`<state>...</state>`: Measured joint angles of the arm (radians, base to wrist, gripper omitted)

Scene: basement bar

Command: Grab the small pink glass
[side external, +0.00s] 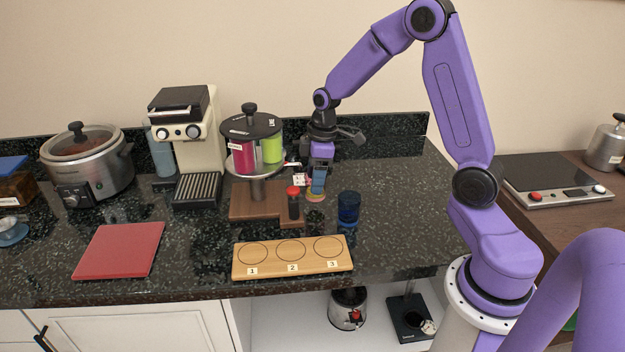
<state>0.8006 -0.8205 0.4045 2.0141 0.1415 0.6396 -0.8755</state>
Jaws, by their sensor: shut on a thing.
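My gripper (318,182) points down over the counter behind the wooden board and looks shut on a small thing. That thing is mostly hidden by the fingers, and its colour is unclear; blue shows between and below the fingers. A small pink patch with a white label (301,180) shows just left of the fingers. I cannot tell whether this is the small pink glass. A round tan-orange disc (315,198) lies directly below the fingertips.
A dark blue glass (348,207) stands close to the right of my gripper. A red-capped dark bottle (294,204) stands close to the left. A stand holds pink (240,161) and green (272,150) containers. A numbered wooden board (292,258) lies in front.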

